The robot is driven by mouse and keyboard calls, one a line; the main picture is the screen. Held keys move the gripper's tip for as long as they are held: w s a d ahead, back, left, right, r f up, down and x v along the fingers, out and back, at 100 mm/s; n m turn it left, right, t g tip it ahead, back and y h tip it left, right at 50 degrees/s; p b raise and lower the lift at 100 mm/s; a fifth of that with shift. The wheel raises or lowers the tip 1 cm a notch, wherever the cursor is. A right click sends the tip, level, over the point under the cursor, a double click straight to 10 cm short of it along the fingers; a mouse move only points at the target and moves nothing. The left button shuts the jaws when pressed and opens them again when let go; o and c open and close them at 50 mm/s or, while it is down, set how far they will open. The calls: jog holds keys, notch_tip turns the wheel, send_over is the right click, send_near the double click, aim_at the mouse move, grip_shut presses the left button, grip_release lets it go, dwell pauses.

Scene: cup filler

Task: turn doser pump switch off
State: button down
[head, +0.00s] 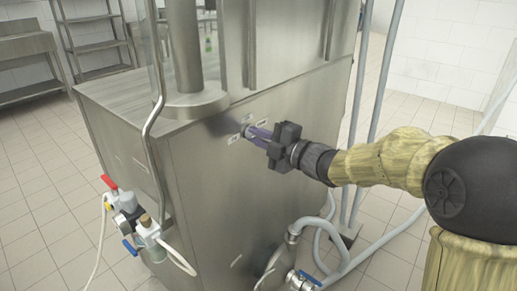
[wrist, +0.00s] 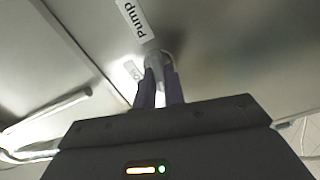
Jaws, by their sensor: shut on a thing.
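The doser pump switch (wrist: 154,59) is a small knob on the side panel of the steel machine, beside a white label reading "Pump" (wrist: 135,20). In the wrist view a second label (wrist: 132,69), partly hidden by a finger, sits beside the knob. My gripper (wrist: 159,80) has its two purple fingers shut on the knob. In the head view my gripper (head: 249,131) reaches the panel from the right, with its fingertips at the small labels. The fingers cover most of the switch, and I cannot tell its setting.
The steel machine (head: 245,205) fills the middle. Valves with a red handle (head: 109,182) and a blue handle (head: 130,247) stick out at its left corner. Grey hoses (head: 310,228) run at its right and below my arm. Steel shelves (head: 95,45) stand behind left.

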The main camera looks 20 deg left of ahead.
jog(key=shift+f+n+b, duration=0.25)
jog(key=shift+n+b, duration=0.85)
jog(key=shift+n, duration=0.1)
jog(key=c, duration=1.5)
grip_release()
jog(key=shift+r, duration=0.1)
jog(key=shift+d, duration=0.1)
jog(key=p+v, duration=0.3)
jog(key=v, duration=1.4)
jog(key=shift+s+d+p, duration=0.15)
jog(key=shift+s+p, duration=0.05)
jog(key=shift+p, duration=0.15)
